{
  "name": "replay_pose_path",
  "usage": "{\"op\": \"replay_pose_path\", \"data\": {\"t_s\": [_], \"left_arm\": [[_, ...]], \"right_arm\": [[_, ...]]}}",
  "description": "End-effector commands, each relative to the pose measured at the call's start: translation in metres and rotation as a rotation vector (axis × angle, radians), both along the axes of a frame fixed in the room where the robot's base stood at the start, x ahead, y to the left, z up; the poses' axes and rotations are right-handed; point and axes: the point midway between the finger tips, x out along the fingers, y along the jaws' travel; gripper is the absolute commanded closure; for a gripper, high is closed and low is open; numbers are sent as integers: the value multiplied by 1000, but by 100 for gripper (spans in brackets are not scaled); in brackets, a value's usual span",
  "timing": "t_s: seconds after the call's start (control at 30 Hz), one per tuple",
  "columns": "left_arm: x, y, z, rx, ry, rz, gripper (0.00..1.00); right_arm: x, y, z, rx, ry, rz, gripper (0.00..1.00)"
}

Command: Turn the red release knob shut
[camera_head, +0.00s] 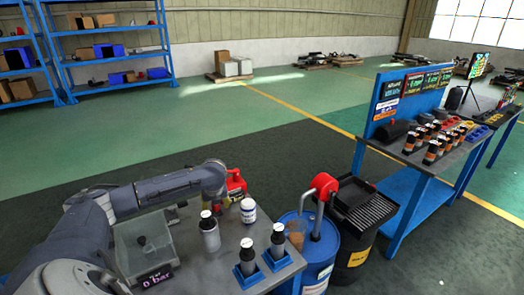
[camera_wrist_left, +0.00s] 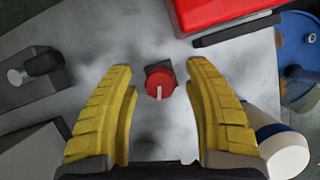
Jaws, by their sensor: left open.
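The red release knob (camera_wrist_left: 160,84) shows in the left wrist view on a dark square base on the grey bench top. A pale pointer mark on its face points toward the bottom of the picture. My left gripper (camera_wrist_left: 160,69) has its two yellow fingers spread, one on each side of the knob with gaps to both; nothing is held. I cannot tell how high the fingertips are above it. In the head view, my left arm reaches over the bench from the left, and I cannot make out the knob there. My right gripper is in neither view.
A red object (camera_wrist_left: 215,12) lies beyond the knob in the wrist view. A white-capped bottle (camera_wrist_left: 283,148) is close beside the right finger. In the head view, a clear box (camera_head: 146,246) with a "0 bar" display, bottles (camera_head: 277,240) and a blue drum (camera_head: 318,255) stand nearby.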

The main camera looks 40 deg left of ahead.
Motion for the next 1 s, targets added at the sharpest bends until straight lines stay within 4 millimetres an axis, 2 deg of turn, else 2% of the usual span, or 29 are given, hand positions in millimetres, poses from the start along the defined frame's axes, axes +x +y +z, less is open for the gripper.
{"op": "replay_pose_path", "data": {"t_s": [0.67, 1.0], "left_arm": [[-1, 0, -1, 0, 1, -474, 48], [-18, -8, 51, 5, 0, -487, 48]], "right_arm": [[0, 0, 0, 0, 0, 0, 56], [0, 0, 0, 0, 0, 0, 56]]}}
